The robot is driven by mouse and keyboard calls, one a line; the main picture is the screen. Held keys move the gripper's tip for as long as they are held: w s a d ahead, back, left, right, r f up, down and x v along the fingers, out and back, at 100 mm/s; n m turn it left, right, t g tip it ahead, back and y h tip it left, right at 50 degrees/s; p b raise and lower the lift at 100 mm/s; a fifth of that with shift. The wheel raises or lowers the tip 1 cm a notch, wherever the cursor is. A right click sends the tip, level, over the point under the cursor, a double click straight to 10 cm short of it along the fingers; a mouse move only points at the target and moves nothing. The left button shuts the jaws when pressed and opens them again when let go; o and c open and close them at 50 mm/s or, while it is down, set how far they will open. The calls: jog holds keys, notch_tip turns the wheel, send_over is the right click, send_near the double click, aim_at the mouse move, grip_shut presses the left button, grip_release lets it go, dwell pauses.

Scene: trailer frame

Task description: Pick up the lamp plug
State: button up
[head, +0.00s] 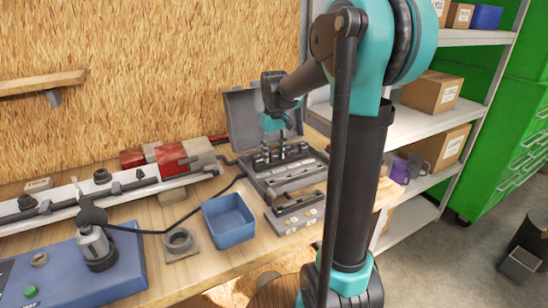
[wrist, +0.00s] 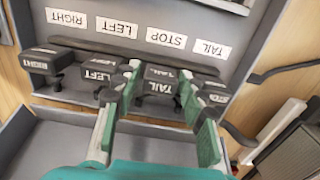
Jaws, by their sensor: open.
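Several dark plugs with white lettering stand in a row in a grey case. In the wrist view one reads RIGHT (wrist: 38,62), one LEFT (wrist: 97,72) and one TAIL (wrist: 160,86). None in view reads LAMP. My gripper (wrist: 160,75) is open, its two teal fingers reaching down either side of the TAIL plug. Whether they touch it I cannot tell. Another plug is partly hidden by the right finger. White labels RIGHT, LEFT, STOP (wrist: 166,38) and TAIL lie behind the row. In the head view my gripper (head: 282,138) is over the open case (head: 248,108), and the plugs are small.
A blue bin (head: 229,220) and a square block with a ring (head: 178,243) stand on the wooden bench. A blue box with a black cable (head: 160,232) and a long rail with red blocks are at left. Shelves with cartons (head: 430,92) stand at right.

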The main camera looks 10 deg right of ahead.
aim_at(274, 151)
jog(key=c, duration=0.7)
jog(key=shift+r, duration=0.1)
notch_tip(274, 151, up, 20)
jog(key=shift+f, duration=0.1)
